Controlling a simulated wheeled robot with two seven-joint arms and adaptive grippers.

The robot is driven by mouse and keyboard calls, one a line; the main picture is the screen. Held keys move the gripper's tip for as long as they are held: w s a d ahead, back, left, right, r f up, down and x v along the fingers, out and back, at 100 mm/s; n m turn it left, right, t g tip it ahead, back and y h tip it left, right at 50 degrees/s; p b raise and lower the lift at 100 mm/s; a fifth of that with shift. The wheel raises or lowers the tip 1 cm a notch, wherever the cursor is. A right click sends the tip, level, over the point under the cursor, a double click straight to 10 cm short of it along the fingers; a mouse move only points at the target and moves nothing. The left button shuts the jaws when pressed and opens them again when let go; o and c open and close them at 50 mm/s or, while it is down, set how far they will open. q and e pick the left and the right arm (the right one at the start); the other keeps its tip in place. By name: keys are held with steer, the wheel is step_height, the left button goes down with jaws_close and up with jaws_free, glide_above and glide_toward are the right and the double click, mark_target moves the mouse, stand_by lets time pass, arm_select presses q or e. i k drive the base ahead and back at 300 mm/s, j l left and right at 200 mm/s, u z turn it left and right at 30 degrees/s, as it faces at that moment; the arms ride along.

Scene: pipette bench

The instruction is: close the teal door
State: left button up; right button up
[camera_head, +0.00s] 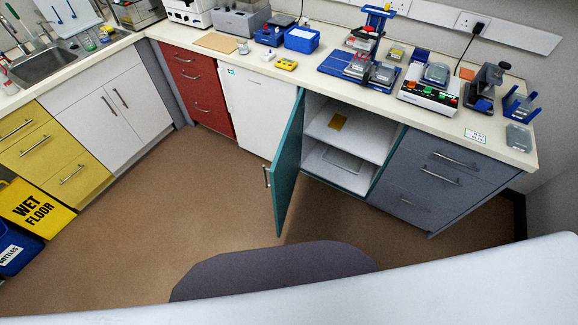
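The teal door (288,172) stands wide open on a cabinet under the bench. It is hinged at the cabinet's left side and swings out into the room, seen nearly edge-on. Its metal handle (266,177) shows on the door's left face. Neither of my grippers is in view.
A grey drawer unit (432,178) stands right of the cabinet, and a white door front (258,110) and red drawers (198,88) left of it. A yellow wet-floor sign (38,207) and blue bin (14,248) stand far left. The brown floor (160,215) before the door is clear.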

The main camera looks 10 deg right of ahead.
mark_target(284, 168)
steer(key=i+j+z, duration=0.15)
steer(key=j+z, duration=0.15)
steer(key=j, duration=0.2)
steer(key=j+z, duration=0.3)
steer(key=j, duration=0.25)
steer(key=i+j+z, duration=0.65)
steer(key=j, duration=0.3)
steer(key=k+j, duration=0.2)
steer(key=j, duration=0.2)
steer(key=k+j, duration=0.2)
steer(key=j, duration=0.25)
steer(key=k+j+z, duration=0.1)
steer(key=j, duration=0.3)
steer(key=k+j, duration=0.55)
steer(key=j, duration=0.25)
steer(key=k+j, duration=0.2)
steer(key=j, duration=0.2)
steer(key=z, duration=0.05)
